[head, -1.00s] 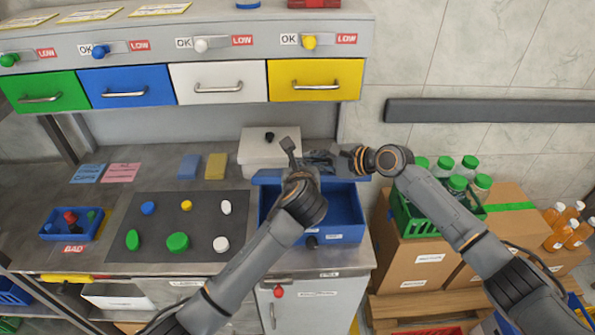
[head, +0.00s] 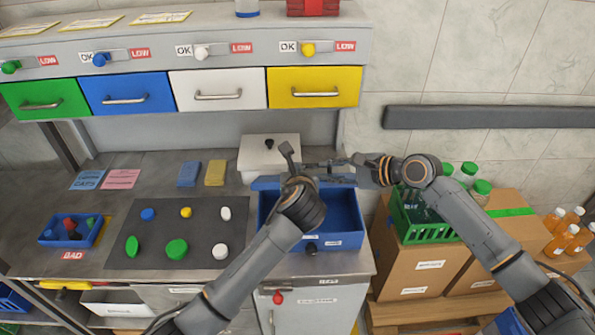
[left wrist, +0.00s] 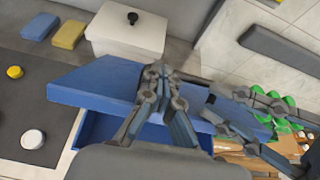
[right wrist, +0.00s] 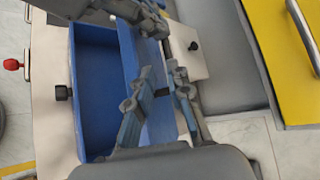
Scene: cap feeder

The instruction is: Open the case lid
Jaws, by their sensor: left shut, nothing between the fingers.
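The blue case (head: 345,222) stands on the right end of the counter, its inside showing. Its blue lid (left wrist: 97,80) is raised along the back edge, tilted over the case in the left wrist view. My left gripper (left wrist: 160,73) is shut and empty, in front of the lid's inner face; in the head view my own arm mostly hides it. My right gripper (right wrist: 160,72) has its fingers apart, with the lid (right wrist: 157,118) showing behind and between them; contact is unclear. It also shows at the lid's right part in the head view (head: 320,166).
A white box with a black knob (head: 258,155) stands behind the case. A dark mat (head: 150,250) with several caps lies to the left. A green crate of bottles (head: 425,230) stands on boxes at the right. Drawers (head: 315,88) hang above the counter.

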